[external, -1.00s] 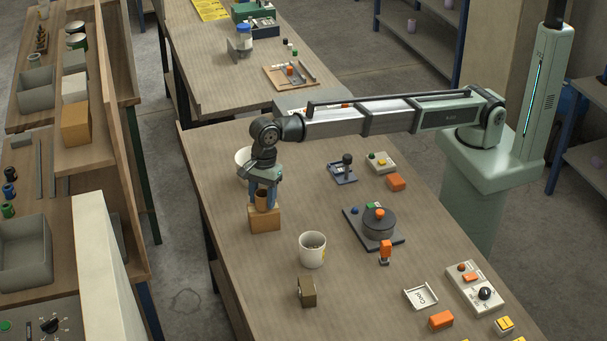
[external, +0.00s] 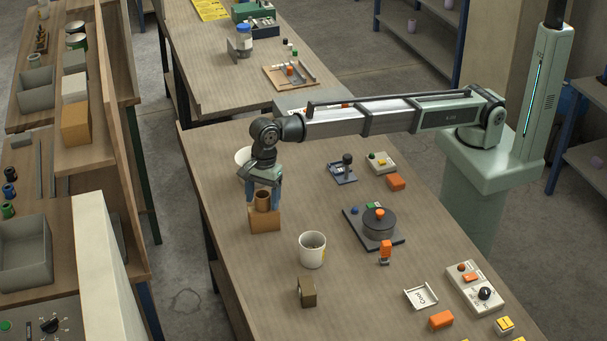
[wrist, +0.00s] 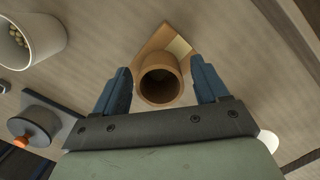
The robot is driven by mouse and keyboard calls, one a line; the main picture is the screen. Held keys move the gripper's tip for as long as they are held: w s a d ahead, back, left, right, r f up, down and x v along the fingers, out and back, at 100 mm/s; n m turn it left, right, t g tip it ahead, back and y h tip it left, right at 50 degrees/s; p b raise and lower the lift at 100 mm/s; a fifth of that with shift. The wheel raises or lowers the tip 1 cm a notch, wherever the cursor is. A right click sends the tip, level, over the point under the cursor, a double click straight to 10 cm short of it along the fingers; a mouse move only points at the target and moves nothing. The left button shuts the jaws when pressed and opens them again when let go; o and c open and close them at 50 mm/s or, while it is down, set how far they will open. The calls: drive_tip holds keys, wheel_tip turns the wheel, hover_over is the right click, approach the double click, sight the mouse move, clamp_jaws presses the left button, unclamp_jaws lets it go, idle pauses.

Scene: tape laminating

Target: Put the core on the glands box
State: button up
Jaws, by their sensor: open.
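The core (external: 263,201) is a brown hollow cylinder. It stands upright on the orange-brown box (external: 265,220), which I take for the glands box, at the left part of the bench. My gripper (external: 263,196) is right above the box with its blue fingers on either side of the core. In the wrist view the core (wrist: 160,82) lies between the open fingers (wrist: 160,88), with a gap on each side. The box (wrist: 178,42) shows beyond the core, with a pale label on it; the rest of its top is hidden.
A white bucket (external: 312,250) stands to the right in front of the box, with small yellowish pieces inside in the wrist view (wrist: 22,38). A white bowl (external: 242,157) is behind my gripper. A small brown block (external: 307,291) and a dark round fixture (external: 378,224) stand farther off.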

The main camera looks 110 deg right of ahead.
sight(266, 191)
wheel_tip(266, 191, up, 12)
drive_tip(key=s+d, duration=0.1)
drive_tip(key=shift+s+d, duration=0.15)
drive_tip(key=shift+f, duration=0.1)
idle(0.5)
